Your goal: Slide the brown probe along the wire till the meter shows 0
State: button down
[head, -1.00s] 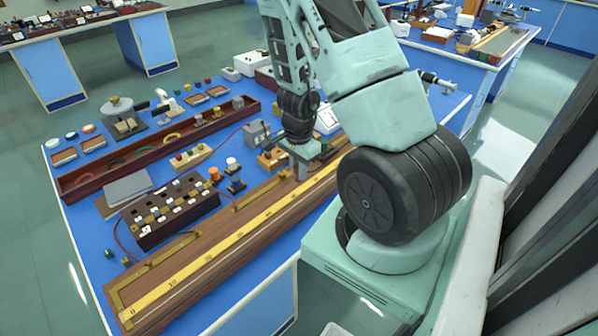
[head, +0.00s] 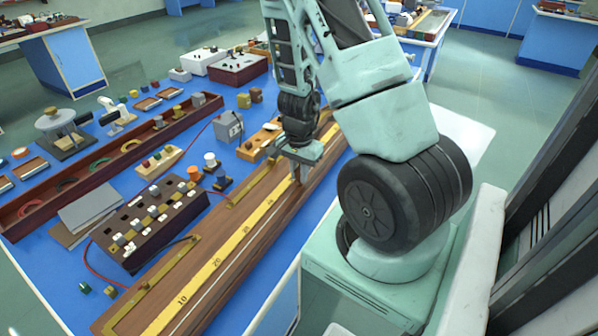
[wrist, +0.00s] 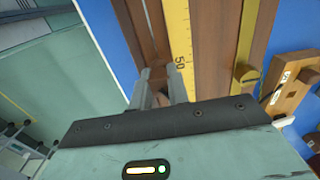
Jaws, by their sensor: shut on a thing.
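My gripper (head: 297,174) is over the long wooden wire board (head: 165,262), pointing down near its right side. In the wrist view its two fingers (wrist: 159,90) are shut on a slim brown piece, the brown probe (wrist: 158,76), mostly hidden between them. A yellow scale (head: 232,245) runs along the board. In the wrist view the mark 50 on the scale (wrist: 181,40) is just beside the fingers. The wire is too thin to make out clearly, so contact cannot be told. A grey box-shaped instrument (head: 228,127) stands behind the board; no meter reading is legible.
A dark resistance box (head: 150,225) with several plugs stands left of the board. A long red-brown tray (head: 100,172) and small parts fill the blue bench (head: 60,280). My arm hides the board's far end. Another bench (head: 55,60) stands at the back left.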

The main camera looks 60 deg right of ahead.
aim_at(277, 211)
jog(key=shift+s+a+b, duration=0.2)
jog(key=shift+a+b, duration=0.25)
jog(key=shift+a, duration=2.25)
jog(key=shift+s+a+b, duration=0.2)
jog(key=shift+a+b, duration=0.2)
jog(key=shift+a, duration=2.3)
jog(key=shift+s+a+f, duration=0.15)
jog(key=shift+s+f, duration=0.05)
jog(key=shift+f, duration=0.1)
dwell(1.0)
jog(key=c, duration=1.3)
grip_release()
jog(key=shift+w, duration=0.1)
